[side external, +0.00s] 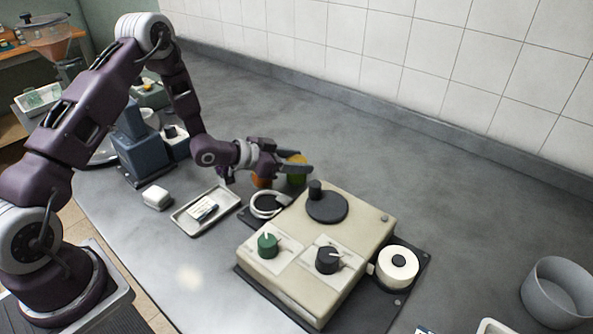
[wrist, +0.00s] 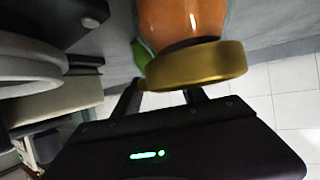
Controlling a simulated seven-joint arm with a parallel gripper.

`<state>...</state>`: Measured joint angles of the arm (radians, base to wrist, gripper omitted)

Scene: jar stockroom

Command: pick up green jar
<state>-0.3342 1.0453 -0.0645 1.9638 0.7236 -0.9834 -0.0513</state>
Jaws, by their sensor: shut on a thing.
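The green jar (side external: 297,179), with a yellow-gold lid, is at the fingertips of my gripper (side external: 296,165) in the side external view. My gripper reaches in sideways and is shut on it; the fingers partly cover it. In the wrist view only a sliver of the green jar (wrist: 141,53) shows. An orange jar (side external: 262,182) with a gold lid stands close by, below my gripper and left of the green jar. In the wrist view the orange jar (wrist: 183,20) hides most of the green jar and the ends of the fingers.
A beige control box (side external: 290,265) with knobs stands just in front of the jars, with a white ring (side external: 267,205) beside it. A metal tray (side external: 183,220) lies to the left. A grey bowl (side external: 556,292) is at far right. The counter behind, toward the tiled wall, is clear.

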